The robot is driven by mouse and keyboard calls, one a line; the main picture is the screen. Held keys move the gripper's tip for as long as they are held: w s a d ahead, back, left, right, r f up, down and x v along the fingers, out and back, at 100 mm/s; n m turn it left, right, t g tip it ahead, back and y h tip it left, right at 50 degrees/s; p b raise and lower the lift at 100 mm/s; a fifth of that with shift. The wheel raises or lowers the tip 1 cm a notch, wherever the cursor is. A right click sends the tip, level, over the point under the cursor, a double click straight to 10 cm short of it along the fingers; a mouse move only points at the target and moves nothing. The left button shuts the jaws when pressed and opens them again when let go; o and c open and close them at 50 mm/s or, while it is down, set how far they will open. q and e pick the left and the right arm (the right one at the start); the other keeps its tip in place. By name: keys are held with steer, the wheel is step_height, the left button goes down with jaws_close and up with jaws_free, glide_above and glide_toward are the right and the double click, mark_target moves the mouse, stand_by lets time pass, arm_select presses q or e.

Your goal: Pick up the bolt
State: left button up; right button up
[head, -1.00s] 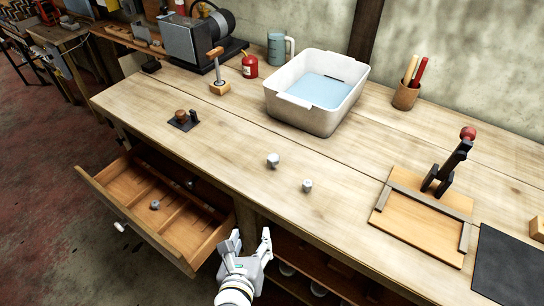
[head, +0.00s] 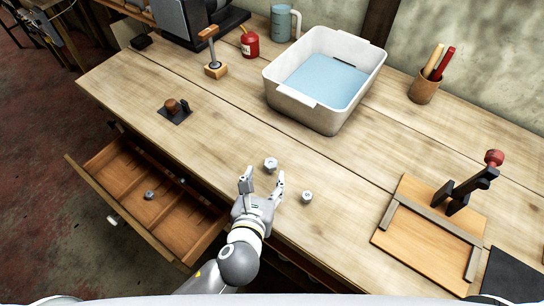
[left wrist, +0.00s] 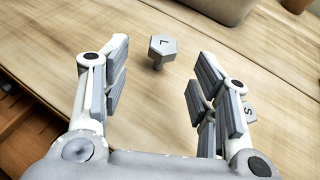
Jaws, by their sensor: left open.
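Two grey hex-head bolts stand head-up on the workbench top. One bolt (head: 270,164) has an "L" on its head in the left wrist view (left wrist: 162,48). The other bolt (head: 306,196) is to its right and nearer the front edge; it shows an "S" in the left wrist view (left wrist: 249,111), partly hidden by a finger. My left gripper (head: 263,179) is open and empty over the bench's front edge. The L bolt lies just beyond its fingertips, between them in the picture and apart from both. My right gripper is out of view.
An open drawer (head: 185,218) at left holds a small grey piece (head: 149,195). A white bin (head: 318,117) with a blue bottom stands behind the bolts. A wooden board with a clamp (head: 420,245) lies at right. The bench around the bolts is clear.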

mark_target(270, 166)
arm_select(q)
steer(key=shift+x, duration=0.75)
steer(key=p+x, duration=0.1)
steer(key=x, duration=0.4)
steer(key=shift+d+r, duration=0.15)
steer(key=shift+r, duration=0.05)
steer(key=shift+w+d+f, duration=0.1)
steer(key=shift+w+f, duration=0.25)
steer(key=shift+w, duration=0.2)
steer(key=shift+c, duration=0.5)
steer(key=c, duration=1.1)
steer(key=shift+o, duration=0.2)
steer(key=shift+r, duration=0.1)
